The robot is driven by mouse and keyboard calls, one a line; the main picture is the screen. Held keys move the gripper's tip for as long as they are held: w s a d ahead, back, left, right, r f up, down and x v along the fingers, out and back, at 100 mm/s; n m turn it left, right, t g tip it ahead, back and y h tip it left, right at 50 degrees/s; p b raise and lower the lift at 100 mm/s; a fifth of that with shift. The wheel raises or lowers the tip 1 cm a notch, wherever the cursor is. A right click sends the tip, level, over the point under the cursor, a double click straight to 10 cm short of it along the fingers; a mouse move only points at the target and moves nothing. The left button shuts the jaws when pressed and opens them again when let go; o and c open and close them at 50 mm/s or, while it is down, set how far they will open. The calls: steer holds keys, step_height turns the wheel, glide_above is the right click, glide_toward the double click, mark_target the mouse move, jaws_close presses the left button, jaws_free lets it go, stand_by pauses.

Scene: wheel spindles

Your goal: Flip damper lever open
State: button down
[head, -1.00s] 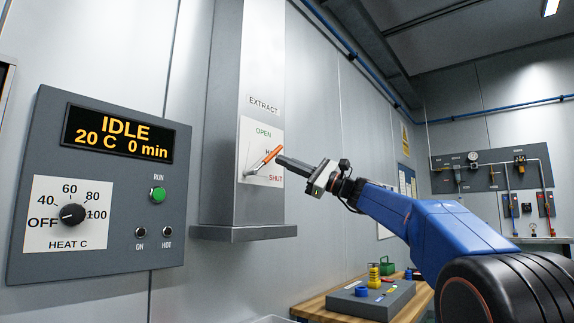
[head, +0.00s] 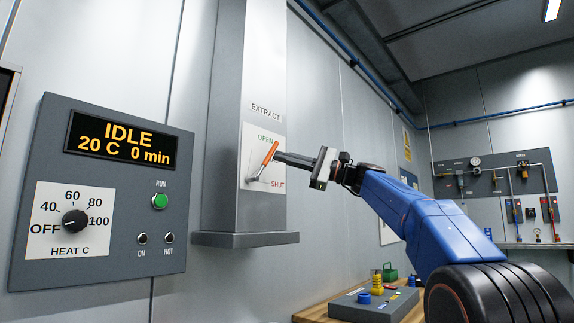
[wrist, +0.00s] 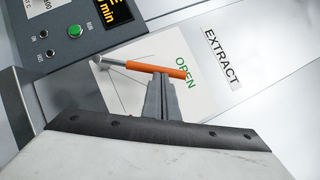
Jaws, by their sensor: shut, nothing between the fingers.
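The damper lever has an orange grip (head: 270,153) and a metal shaft. It stands in front of a white label plate (head: 251,157) marked OPEN at the top and SHUT at the lower right. The lever points up and to the right, between those two words, with its tip close to OPEN. My gripper (head: 281,159) is shut and empty, with its fingertips at the right side of the orange grip, seemingly touching it. In the wrist view the shut fingers (wrist: 160,98) meet the underside of the orange grip (wrist: 158,69).
A grey control panel (head: 104,265) with a dial, a green button and an IDLE display is on the left wall. A ledge (head: 246,239) juts out below the lever plate. A bench (head: 314,312) with a grey block stands lower right.

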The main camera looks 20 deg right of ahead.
mark_target(277, 145)
steer(key=shift+s+a+r+n+g+h, duration=0.3)
steer(key=shift+s+a+r+n+g, duration=0.25)
steer(key=shift+a+r+n, duration=0.3)
steer(key=shift+s+a+r+n+g+h, duration=0.3)
steer(key=shift+s+a+r+n+g, duration=0.25)
steer(key=shift+n, duration=0.5)
steer(key=shift+a+r, duration=0.15)
